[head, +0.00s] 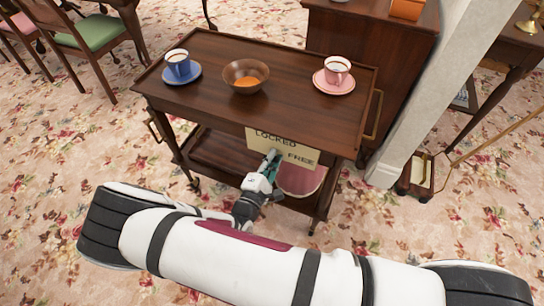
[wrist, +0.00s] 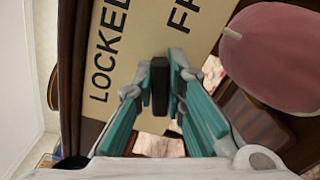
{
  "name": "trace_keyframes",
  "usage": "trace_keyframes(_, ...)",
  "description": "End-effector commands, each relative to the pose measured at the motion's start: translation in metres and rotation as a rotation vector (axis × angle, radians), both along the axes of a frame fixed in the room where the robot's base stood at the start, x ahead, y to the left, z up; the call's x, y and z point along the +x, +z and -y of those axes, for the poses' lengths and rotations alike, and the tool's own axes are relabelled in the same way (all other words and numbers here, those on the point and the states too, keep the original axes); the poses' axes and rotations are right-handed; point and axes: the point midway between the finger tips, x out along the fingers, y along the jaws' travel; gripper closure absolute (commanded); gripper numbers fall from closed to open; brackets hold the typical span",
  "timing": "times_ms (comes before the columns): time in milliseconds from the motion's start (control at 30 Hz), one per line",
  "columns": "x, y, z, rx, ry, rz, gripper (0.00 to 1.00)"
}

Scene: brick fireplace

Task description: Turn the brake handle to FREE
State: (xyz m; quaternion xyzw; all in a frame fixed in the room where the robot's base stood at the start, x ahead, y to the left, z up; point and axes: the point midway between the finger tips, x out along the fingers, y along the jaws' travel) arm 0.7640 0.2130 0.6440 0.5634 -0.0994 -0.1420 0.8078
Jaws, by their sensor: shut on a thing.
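The cream plate (head: 285,147) with the words LOCKED and FREE hangs at the front edge of the wooden trolley (head: 215,107). The plate also fills the upper middle of the wrist view (wrist: 130,60). The brake handle (wrist: 160,88), a small black bar, stands in front of the plate near the gap between the two words. My gripper (wrist: 160,85) is shut on it, with a teal finger on each side. In the head view my gripper (head: 273,160) reaches up to the plate from below and hides the handle.
On the trolley top stand a blue cup (head: 179,64) on a saucer, a wooden bowl (head: 246,74) with orange contents and a pink cup (head: 337,69) on a saucer. A pink rounded thing (head: 301,180) is on the lower shelf, right of my gripper. A pale post (head: 420,95) stands at right.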

Motion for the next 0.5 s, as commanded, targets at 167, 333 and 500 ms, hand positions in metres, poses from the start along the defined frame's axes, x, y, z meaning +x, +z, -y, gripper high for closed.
trace_keyframes(167, -0.0017, -0.0009, 0.0005, 0.116, 0.0, 0.039, 1.0)
trace_keyframes(333, -0.0016, -0.0017, 0.0001, 0.198, 0.0, 0.068, 1.0)
trace_keyframes(500, -0.0016, -0.0024, 0.0, 0.246, 0.0, 0.086, 1.0)
